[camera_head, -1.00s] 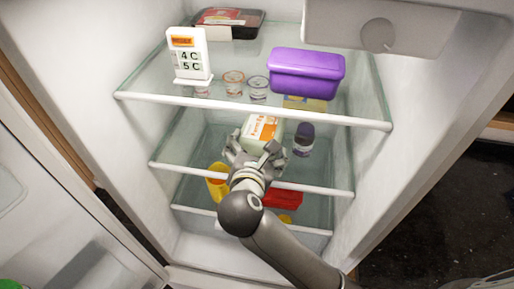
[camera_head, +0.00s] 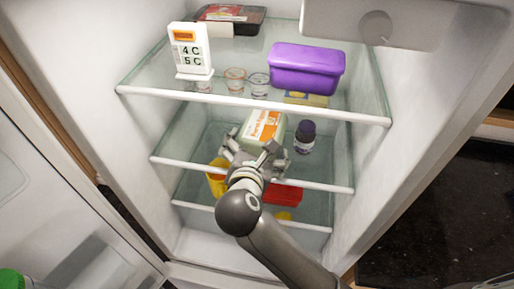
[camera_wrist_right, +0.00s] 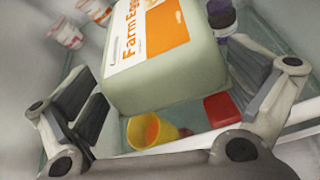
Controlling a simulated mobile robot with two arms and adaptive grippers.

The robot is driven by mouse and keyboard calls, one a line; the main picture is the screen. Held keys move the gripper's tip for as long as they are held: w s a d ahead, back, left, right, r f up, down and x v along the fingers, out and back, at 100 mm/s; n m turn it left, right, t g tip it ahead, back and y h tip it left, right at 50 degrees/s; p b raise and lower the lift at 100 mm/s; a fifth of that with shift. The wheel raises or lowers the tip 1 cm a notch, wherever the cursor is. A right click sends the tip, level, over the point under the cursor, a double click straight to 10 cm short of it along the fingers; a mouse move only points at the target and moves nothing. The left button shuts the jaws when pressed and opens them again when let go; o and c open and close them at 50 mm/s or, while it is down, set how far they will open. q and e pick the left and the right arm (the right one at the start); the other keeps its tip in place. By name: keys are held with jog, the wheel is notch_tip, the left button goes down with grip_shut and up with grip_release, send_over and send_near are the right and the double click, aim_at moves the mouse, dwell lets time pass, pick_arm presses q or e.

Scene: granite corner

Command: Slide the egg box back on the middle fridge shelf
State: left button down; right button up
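The egg box (camera_head: 264,126), pale green-grey with an orange and white "Farm Eggs" label, stands on the middle fridge shelf (camera_head: 190,166). It also fills the upper middle of the right wrist view (camera_wrist_right: 160,75). My right gripper (camera_head: 252,147) is at the front of that shelf, just in front of the box. Its two fingers (camera_wrist_right: 158,80) are spread wide at either side of the box's near end. I cannot tell whether either finger touches it. My left gripper is not in view.
A dark purple-capped bottle (camera_head: 305,138) stands close right of the box. Below are a yellow cup (camera_head: 216,178) and a red item (camera_head: 284,195).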

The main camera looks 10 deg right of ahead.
jog(key=shift+s, duration=0.1)
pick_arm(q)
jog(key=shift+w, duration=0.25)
pick_arm(e)
jog(key=v, duration=0.7)
jog(key=shift+s, duration=0.2)
jog(key=shift+a+r, duration=0.1)
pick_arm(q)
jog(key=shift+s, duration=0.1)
